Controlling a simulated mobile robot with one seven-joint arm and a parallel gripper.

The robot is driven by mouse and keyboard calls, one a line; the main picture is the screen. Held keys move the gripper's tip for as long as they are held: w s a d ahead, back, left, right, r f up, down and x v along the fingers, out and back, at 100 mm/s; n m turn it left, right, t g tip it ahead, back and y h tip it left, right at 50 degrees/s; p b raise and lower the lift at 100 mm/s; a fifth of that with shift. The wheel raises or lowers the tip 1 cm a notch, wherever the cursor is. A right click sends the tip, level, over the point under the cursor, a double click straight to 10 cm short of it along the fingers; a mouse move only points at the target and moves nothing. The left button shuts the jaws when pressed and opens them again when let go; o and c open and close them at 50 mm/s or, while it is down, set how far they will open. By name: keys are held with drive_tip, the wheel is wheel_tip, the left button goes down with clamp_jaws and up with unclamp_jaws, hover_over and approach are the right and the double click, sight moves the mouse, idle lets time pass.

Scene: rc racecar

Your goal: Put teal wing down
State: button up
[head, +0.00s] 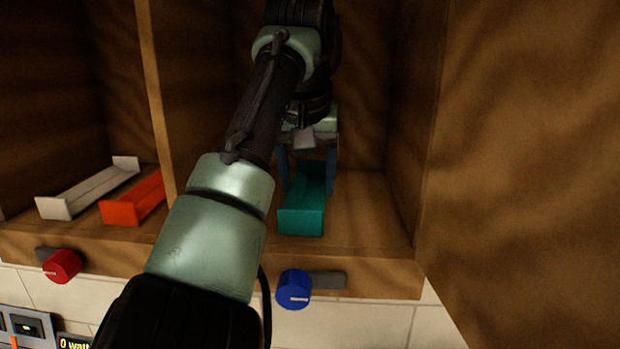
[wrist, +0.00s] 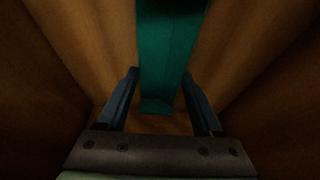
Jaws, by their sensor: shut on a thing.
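The teal wing (head: 301,221) is in the right compartment of the wooden shelf, with its near end towards the front edge. It appears to be at the shelf floor; I cannot tell whether it touches it fully. My gripper (head: 307,180) comes down from above with one blue-grey finger on each side of the wing, shut on it. In the wrist view, the teal wing (wrist: 168,60) runs lengthwise between the two fingers of my gripper (wrist: 160,95). My arm hides part of the compartment in the head view.
A white wing (head: 90,190) and an orange-red wing (head: 133,203) lie in the compartment to the left, past a wooden divider (head: 155,90). A red knob (head: 62,266) and a blue knob (head: 294,289) are below the shelf edge. Shelf floor is free right of the teal wing.

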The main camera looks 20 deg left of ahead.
sight(305, 199)
drive_tip(key=shift+s+f, duration=0.1)
drive_tip(key=shift+f, duration=0.05)
drive_tip(key=o, duration=1.3)
drive_tip(key=shift+w, duration=0.25)
drive_tip(key=shift+o, duration=0.2)
drive_tip(key=shift+s, duration=0.1)
drive_tip(key=shift+b+v, duration=1.3)
drive_tip(key=shift+v, duration=2.6)
